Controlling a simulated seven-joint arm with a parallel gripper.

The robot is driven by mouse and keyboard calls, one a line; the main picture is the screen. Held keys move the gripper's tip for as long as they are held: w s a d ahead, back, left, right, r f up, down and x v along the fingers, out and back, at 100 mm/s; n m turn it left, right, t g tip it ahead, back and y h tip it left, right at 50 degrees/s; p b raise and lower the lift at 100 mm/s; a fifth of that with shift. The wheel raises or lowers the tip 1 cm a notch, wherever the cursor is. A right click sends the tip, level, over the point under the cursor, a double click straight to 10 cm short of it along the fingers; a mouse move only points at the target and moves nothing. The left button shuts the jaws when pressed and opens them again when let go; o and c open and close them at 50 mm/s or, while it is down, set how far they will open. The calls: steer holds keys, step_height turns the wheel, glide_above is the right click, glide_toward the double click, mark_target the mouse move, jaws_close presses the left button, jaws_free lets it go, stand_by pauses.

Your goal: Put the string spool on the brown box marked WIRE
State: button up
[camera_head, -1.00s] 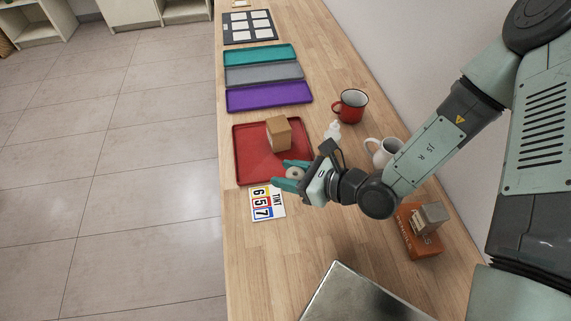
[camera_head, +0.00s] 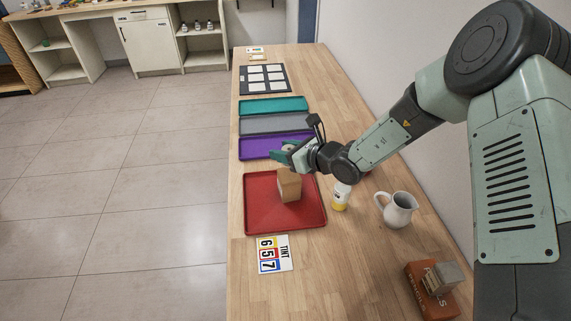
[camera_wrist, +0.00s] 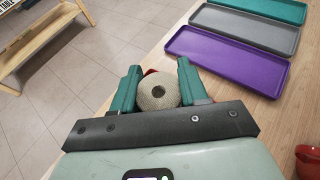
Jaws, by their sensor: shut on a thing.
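My gripper (camera_head: 283,150) is shut on the string spool (camera_wrist: 157,97), a pale beige roll with a hole in its middle, held between the teal fingers. The spool also shows small in the head view (camera_head: 289,147). My gripper is in the air, and in the head view it appears just beyond the brown box, over the near edge of the purple tray. The brown box (camera_head: 289,186) stands on the red tray (camera_head: 262,216). Its top looks bare, and I can read no marking on it.
Purple (camera_head: 252,148), grey (camera_head: 256,125) and teal (camera_head: 258,107) trays lie beyond. A white bottle (camera_head: 341,196), white jug (camera_head: 399,211) and orange-brown box (camera_head: 425,300) topped by a grey block (camera_head: 446,277) stand right. A number card (camera_head: 273,254) lies in front.

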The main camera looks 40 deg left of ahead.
mark_target(285, 172)
steer(key=shift+f, duration=2.15)
steer(key=o, duration=1)
steer(key=shift+f, duration=0.15)
steer(key=shift+o, duration=0.2)
steer(key=w+v, duration=0.1)
steer(key=v, duration=1.1)
steer(key=shift+s, duration=0.45)
